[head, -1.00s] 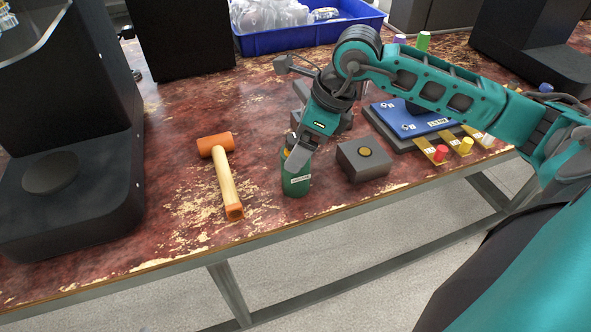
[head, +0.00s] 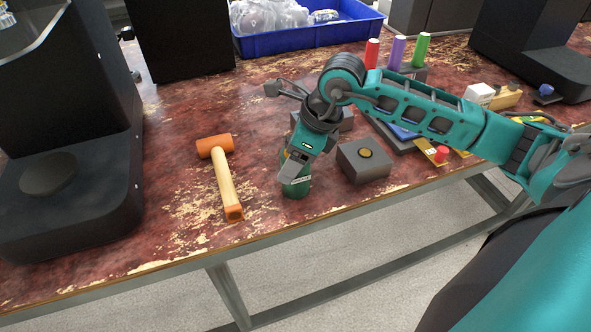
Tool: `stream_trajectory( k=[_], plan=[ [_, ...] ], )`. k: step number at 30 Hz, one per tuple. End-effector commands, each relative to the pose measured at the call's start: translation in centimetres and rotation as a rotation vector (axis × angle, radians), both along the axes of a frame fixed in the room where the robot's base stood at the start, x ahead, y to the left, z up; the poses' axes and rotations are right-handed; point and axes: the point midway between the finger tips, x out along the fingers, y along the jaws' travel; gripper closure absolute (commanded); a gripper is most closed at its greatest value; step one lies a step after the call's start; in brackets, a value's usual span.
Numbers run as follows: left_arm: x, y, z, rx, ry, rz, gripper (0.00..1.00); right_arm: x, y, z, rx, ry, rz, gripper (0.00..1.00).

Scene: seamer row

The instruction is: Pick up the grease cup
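The grease cup (head: 297,189) is a small dark green cylinder with a pale label. It stands upright on the worn red table near the front edge, in the middle of the head view. My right gripper (head: 293,174) points down over it, with one grey finger across its front and top. The other finger is mostly hidden, so I cannot tell whether the fingers press on the cup. The upper part of the cup is largely covered by the gripper. My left gripper is not in view.
A mallet (head: 226,178) lies left of the cup. A grey box with a yellow button (head: 363,162) stands close on its right. A blue bin (head: 300,39) and red, purple and green cylinders (head: 397,53) stand farther back. A black machine (head: 65,190) fills the left.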

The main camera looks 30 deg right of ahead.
Motion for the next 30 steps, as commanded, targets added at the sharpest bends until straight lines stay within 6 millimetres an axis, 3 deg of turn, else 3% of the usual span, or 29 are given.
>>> stream_trajectory(
  k=[8, 19, 23, 30],
  plan=[
    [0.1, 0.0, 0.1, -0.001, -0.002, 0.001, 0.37, 0.0, 0.0, 0.1, 0.0, -0.001, 0.0, 0.76],
    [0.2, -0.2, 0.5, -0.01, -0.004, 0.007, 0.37, 0.1, 0.0, 1.4, -0.001, -0.004, 0.001, 0.76],
    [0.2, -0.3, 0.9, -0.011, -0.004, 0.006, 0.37, 0.1, -0.1, 3.4, -0.002, -0.006, -0.001, 0.76],
    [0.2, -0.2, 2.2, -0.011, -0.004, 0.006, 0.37, 0.2, 0.0, 10.2, -0.001, -0.01, 0.0, 0.76]
  ],
)
